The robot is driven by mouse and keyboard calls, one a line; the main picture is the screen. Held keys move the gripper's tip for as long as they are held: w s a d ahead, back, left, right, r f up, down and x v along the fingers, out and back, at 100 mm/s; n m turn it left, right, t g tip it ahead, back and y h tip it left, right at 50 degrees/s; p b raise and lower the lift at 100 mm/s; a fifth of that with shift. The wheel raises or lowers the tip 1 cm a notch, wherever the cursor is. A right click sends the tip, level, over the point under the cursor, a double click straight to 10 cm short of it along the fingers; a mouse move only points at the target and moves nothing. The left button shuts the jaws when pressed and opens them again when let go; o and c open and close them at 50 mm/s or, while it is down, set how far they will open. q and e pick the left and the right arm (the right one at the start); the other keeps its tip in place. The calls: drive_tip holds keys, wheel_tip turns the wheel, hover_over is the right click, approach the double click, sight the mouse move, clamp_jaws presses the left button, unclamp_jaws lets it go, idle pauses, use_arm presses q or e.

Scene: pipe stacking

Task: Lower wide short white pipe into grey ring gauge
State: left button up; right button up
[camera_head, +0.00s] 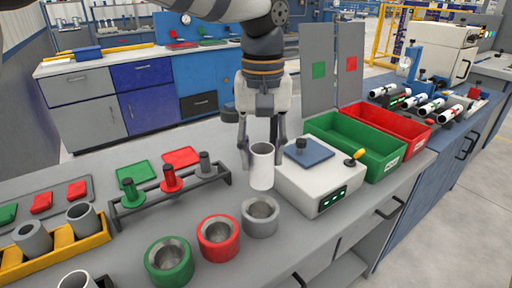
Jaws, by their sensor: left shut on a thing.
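A white pipe (262,168) is upright in my left gripper (260,150), whose fingers are shut on it near its top. The pipe hangs behind and above the grey ring gauge (260,224), and its lower end looks close to the ring's far rim. The exact gap between them cannot be told. The grey ring gauge sits on the bench with its opening facing up and looks empty. A red ring gauge (218,246) and a green ring gauge (169,268) stand in a row to its left. My right gripper is not in view.
A rack with plug gauges (170,180) stands left. A yellow tray (75,245) with grey pipes is at far left.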

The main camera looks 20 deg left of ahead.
sight(261, 185)
use_arm(q)
wheel_tip(261, 185, down, 5)
drive_tip(key=shift+a+b, duration=0.15)
drive_tip(key=shift+b, duration=0.35)
drive_tip(key=shift+f, duration=1.05)
drive_tip(key=shift+f, duration=0.55)
drive_tip(key=o, duration=1.2)
wheel_tip(261, 185, up, 12)
